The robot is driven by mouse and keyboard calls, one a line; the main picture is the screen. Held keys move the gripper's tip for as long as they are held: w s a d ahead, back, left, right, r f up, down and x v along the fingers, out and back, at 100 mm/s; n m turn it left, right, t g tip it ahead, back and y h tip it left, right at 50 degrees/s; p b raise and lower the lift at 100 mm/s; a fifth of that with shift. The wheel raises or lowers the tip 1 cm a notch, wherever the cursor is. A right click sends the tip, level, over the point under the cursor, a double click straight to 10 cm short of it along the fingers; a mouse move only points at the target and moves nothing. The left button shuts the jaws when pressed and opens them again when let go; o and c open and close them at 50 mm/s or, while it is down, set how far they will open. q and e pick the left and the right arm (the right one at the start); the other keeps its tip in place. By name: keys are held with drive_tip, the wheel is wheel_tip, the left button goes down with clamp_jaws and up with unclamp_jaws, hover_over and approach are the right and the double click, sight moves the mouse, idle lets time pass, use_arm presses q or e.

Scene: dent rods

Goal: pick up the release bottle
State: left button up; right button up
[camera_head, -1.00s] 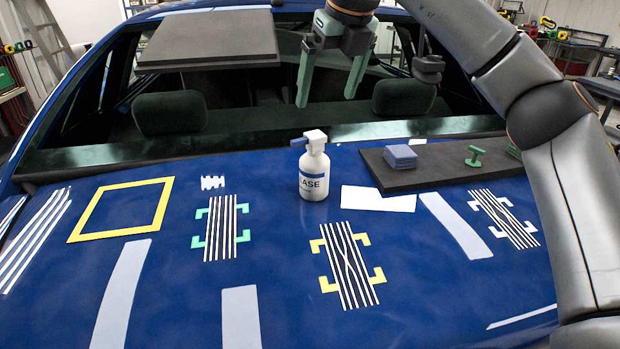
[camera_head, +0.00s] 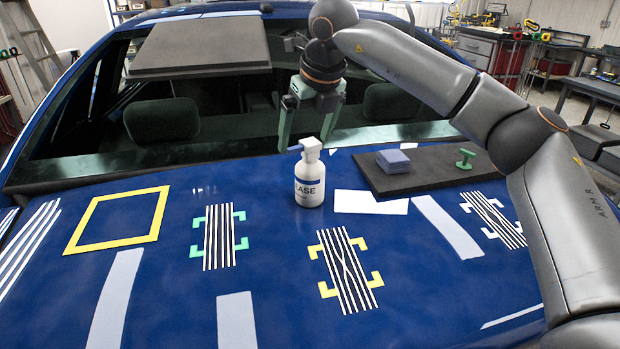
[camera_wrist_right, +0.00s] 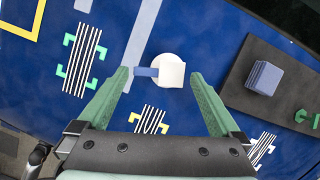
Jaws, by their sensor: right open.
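My right gripper (camera_head: 308,146) is open, with green fingers pointing down. Its fingers are around the height of the bottle's head and seem to be behind it. In the wrist view the bottle lies just beyond the fingertips, in line with the gap between them. My left gripper is not in view.
A dark mat (camera_head: 440,168) right of the bottle holds blue-grey blocks (camera_head: 393,161) and a green T-shaped piece (camera_head: 466,158). A white card (camera_head: 369,202) lies close to the bottle's right. Striped patches with corner marks and a yellow square frame (camera_head: 118,219) lie flat on the panel.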

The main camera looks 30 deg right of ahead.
sight(302, 143)
drive_tip(key=shift+x, duration=1.6)
drive_tip(key=shift+w+a, duration=0.1)
drive_tip(key=shift+c, duration=0.2)
drive_tip(key=shift+r, duration=0.1)
clamp_jaws()
